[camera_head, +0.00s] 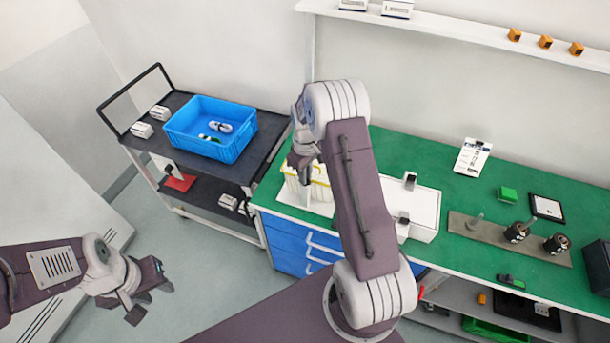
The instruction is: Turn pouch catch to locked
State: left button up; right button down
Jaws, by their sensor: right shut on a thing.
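A cream pouch-like case (320,192) with yellow trim sits on a white base near the left end of the green bench. My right gripper (303,178) points down at its top and is shut on a part there, apparently the catch. The gripper and arm cover that part, so I cannot see which way the catch is turned. My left gripper (148,292) is open and empty, over the floor at the lower left, well away from the bench.
A white box (425,212) with grey fittings stands right of the case, partly behind my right arm. A dark cart with a blue crate (232,148) stands left.

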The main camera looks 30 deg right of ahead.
jog(key=m, duration=0.7)
jog(key=shift+s+f, duration=0.1)
jog(key=m, duration=0.6)
jog(key=shift+m, duration=0.7)
jog(key=c, duration=1.4)
grip_release()
jog(key=shift+c, duration=0.2)
notch_tip(320, 180, up, 9)
jog(key=b, duration=0.1)
